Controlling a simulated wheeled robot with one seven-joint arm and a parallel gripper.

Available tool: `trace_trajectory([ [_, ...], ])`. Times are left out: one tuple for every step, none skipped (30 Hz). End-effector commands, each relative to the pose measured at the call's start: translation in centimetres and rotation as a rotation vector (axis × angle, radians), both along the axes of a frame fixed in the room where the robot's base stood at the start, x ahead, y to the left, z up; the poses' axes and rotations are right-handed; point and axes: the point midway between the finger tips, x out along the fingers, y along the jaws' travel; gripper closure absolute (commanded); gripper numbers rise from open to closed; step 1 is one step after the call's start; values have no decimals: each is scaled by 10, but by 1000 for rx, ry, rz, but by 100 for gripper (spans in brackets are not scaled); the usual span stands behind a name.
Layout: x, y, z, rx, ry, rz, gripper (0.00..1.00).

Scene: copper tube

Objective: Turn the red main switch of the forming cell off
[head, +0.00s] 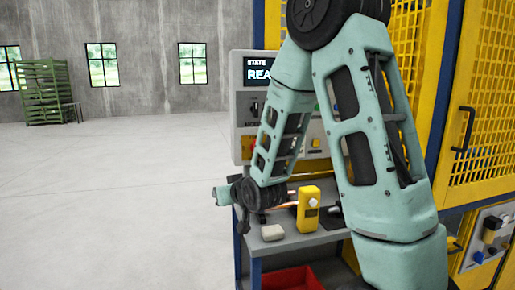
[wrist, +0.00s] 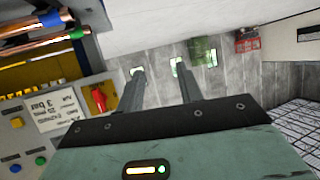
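The red main switch (wrist: 99,99) is a red knob on a yellow plate, left of my gripper's fingers in the wrist view. The label beside it appears upside down there, and I cannot tell which setting the knob points to. My gripper (wrist: 158,70) is open, its two fingers apart with nothing between them. The knob is outside the fingers, not touched by them. In the head view the control panel (head: 241,125) of the forming cell is partly hidden behind my arm. My fingers cannot be made out there.
A grey bench (head: 285,246) below the panel holds a yellow device (head: 308,208) and a whitish block (head: 272,232). A red bin (head: 292,279) is underneath. Yellow mesh guarding (head: 488,110) stands right. Copper tubes (wrist: 40,38) show in the wrist view. Open floor (head: 110,190) lies left.

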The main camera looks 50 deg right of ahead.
Motion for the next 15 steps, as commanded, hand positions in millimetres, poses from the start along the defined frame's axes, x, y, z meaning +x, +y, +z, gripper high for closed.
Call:
trace_trajectory([
  [-4, -39, 8, -25, -67, -77, 64],
  [-6, -59, 14, -42, -110, -114, 64],
  [-10, -81, 20, -66, -162, -157, 64],
  [-15, -97, 25, -85, -197, -186, 64],
  [-19, -110, 29, -101, -229, -212, 64],
  [-24, -125, 35, -122, -266, -241, 64],
  [-28, -134, 38, -137, -289, -259, 64],
  [-32, -142, 41, -149, -308, -275, 64],
  [-36, -150, 44, -162, -329, -290, 64],
  [-39, -155, 46, -172, -343, -300, 64],
  [-40, -159, 48, -177, -352, -307, 64],
  [-41, -162, 49, -184, -361, -312, 64],
  [-40, -164, 50, -186, -365, -315, 64],
  [-39, -166, 50, -188, -367, -316, 64],
  [-36, -168, 51, -189, -370, -317, 64],
])
